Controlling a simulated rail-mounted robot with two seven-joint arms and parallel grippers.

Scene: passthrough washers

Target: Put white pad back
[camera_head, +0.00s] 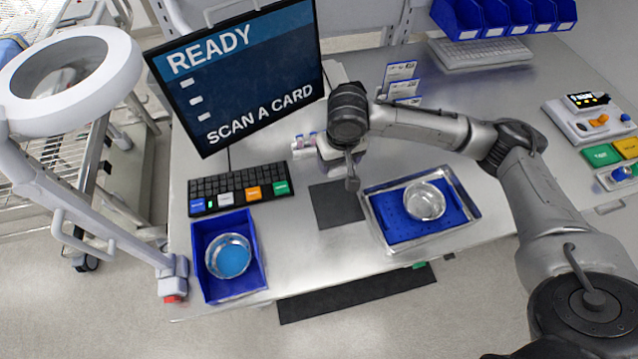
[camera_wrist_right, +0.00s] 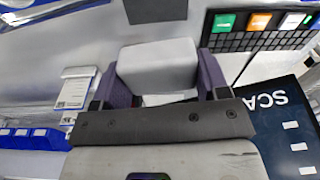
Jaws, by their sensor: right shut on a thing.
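The white pad (camera_wrist_right: 158,66) is a thick block with rounded edges in the right wrist view. My right gripper (camera_wrist_right: 164,80) is shut on it, with a purple-grey finger on each side. In the head view the right gripper (camera_head: 332,155) is over the table between the keyboard and the tray, just behind a dark square mat (camera_head: 337,204). The pad is mostly hidden there by the wrist. I cannot tell whether the pad touches the table. My left gripper is not in view.
A monitor (camera_head: 240,70) and keyboard (camera_head: 240,190) stand to the left. A blue bin (camera_head: 256,245) holds a bowl of blue liquid. A metal tray (camera_head: 462,186) holds a blue mat and glass bowl (camera_head: 425,201). Card holders (camera_head: 402,82) stand behind. The dark mat is bare.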

